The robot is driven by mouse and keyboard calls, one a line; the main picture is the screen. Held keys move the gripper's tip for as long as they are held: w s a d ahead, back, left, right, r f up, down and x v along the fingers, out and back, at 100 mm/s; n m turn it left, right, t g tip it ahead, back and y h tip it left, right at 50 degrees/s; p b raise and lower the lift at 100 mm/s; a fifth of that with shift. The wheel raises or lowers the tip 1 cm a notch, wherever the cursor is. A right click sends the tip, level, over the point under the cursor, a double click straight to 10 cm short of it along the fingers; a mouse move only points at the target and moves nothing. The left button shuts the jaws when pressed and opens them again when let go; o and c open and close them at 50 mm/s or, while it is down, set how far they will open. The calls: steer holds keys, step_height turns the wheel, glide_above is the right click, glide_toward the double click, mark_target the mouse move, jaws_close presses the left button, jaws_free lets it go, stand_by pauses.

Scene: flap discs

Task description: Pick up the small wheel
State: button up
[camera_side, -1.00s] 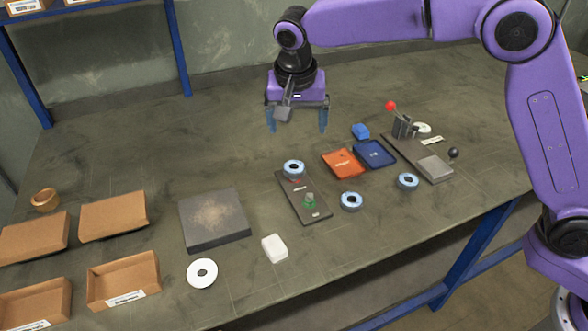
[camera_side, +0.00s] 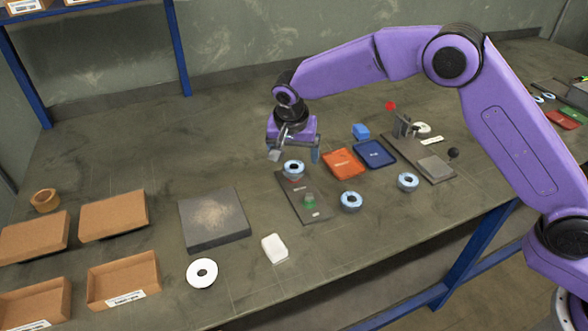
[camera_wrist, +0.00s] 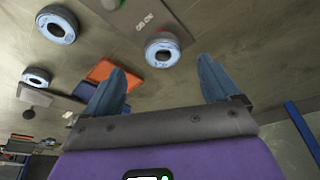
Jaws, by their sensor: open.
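Three similar grey wheels with pale blue rings lie near my gripper, and I cannot tell by size which one the task means. One wheel (camera_side: 293,168) lies at the far end of a dark switch plate. A second wheel (camera_side: 351,201) lies to the right of the plate, and a third wheel (camera_side: 408,182) farther right. My gripper (camera_side: 295,157) is open and empty, low above the first wheel. In the wrist view that wheel (camera_wrist: 162,51) shows just beyond the open fingers (camera_wrist: 160,66), roughly centred between them.
The dark switch plate (camera_side: 315,211) has a green button. Orange (camera_side: 343,164) and blue (camera_side: 375,154) trays sit to the right. A grey slab (camera_side: 214,220), white block (camera_side: 274,248), white disc (camera_side: 202,273) and cardboard boxes (camera_side: 124,281) are at left.

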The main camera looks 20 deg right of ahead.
mark_target(294, 169)
steer(key=shift+w+x, duration=0.15)
steer(key=shift+x, duration=1.25)
steer(key=shift+w+x, duration=0.15)
steer(key=shift+x, duration=1.3)
steer(key=shift+a+r, duration=0.1)
steer(key=shift+c, duration=0.3)
